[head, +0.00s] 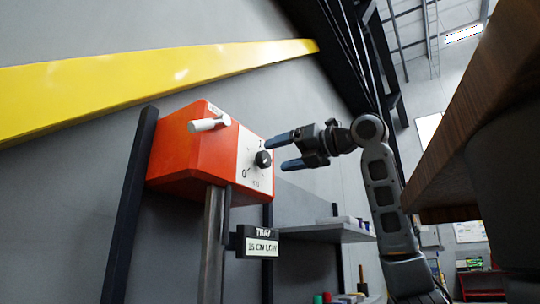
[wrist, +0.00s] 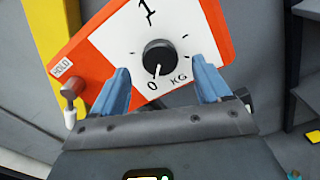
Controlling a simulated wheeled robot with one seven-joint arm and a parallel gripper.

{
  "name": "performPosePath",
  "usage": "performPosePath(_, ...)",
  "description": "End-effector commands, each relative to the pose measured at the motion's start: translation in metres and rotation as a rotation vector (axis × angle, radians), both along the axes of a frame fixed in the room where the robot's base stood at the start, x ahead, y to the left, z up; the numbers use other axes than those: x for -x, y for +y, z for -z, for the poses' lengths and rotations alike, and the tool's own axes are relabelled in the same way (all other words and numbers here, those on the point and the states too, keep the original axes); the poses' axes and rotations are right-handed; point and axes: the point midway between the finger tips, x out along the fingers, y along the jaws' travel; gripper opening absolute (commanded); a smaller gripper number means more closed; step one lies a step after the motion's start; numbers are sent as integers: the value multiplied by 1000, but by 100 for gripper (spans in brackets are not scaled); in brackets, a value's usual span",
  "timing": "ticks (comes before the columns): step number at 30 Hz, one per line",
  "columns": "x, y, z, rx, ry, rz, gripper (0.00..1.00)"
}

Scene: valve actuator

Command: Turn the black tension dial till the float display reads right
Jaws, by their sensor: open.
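The black tension dial (head: 263,159) sits on the white face of an orange-red box (head: 185,150) on a post. In the wrist view the dial (wrist: 159,57) has a white pointer mark aimed down, near the "0" of a KG scale. The float display (head: 259,247) hangs below the box and reads "TRAY" and what looks like "15 CM LOW". My gripper (head: 287,150) is open, its blue fingers near the dial. In the wrist view the fingers (wrist: 162,85) stand on either side of the dial's lower part, apart from it.
A white-handled lever (head: 209,123) sticks out of the box; a HOLD label (wrist: 62,68) is on the box. A yellow beam (head: 150,85) crosses the wall. A grey shelf (head: 320,232) is below, and a wooden edge (head: 470,110) is at the right.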

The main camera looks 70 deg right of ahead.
Motion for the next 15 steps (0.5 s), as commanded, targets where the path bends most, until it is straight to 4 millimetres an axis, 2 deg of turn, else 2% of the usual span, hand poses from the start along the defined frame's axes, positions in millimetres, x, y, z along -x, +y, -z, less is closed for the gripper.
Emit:
performPosePath(6, -27, -7, -1, -1, 0, 0, 77)
performPosePath(15, -35, -9, 0, -1, -2, -1, 77)
